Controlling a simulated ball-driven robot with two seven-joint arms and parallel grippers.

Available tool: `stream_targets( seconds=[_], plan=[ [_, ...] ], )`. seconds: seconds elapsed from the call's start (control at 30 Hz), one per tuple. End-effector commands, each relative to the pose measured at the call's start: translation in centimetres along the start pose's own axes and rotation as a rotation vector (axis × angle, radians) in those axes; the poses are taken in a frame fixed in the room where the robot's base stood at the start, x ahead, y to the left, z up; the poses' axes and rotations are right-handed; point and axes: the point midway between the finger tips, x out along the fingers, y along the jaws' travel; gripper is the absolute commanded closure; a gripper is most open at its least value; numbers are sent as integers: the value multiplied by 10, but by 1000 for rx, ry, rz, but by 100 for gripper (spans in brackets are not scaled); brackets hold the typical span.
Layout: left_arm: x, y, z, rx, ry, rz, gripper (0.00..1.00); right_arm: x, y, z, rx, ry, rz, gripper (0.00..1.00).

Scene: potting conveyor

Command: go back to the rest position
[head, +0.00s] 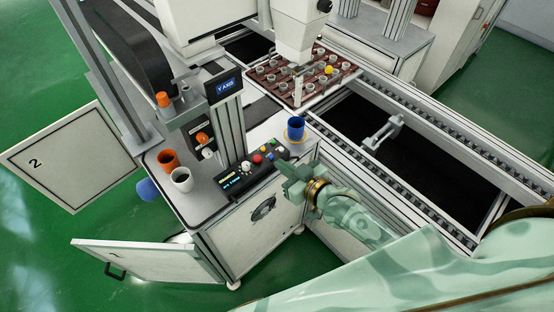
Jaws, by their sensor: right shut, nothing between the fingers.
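My right gripper (290,182) is shut and empty. It hangs beside the front right corner of the machine's side table, at the end of my green arm coming in from the right. A blue cup (295,130) stands upright on the table corner just behind the gripper, apart from it as far as I can tell. My left gripper is out of view.
The table (215,207) holds a control box (250,175) with coloured buttons, an orange cup (168,160) and a white cup (181,180). A cabinet door (145,258) stands open below. A tray (345,75) of small pots sits on the conveyor (450,180). Green floor is free in front.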

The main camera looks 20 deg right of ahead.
Motion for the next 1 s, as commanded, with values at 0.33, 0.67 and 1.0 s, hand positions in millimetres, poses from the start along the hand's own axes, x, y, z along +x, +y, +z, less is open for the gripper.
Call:
stream_targets(
  seconds=[0.33,0.67,1.0],
  plan=[
    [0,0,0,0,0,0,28,-1,0,0,0,0,0,100],
    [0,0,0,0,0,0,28,-2,5,21,0,-52,9,100],
    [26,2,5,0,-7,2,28,-75,27,283,-53,-610,113,100]
  ],
)
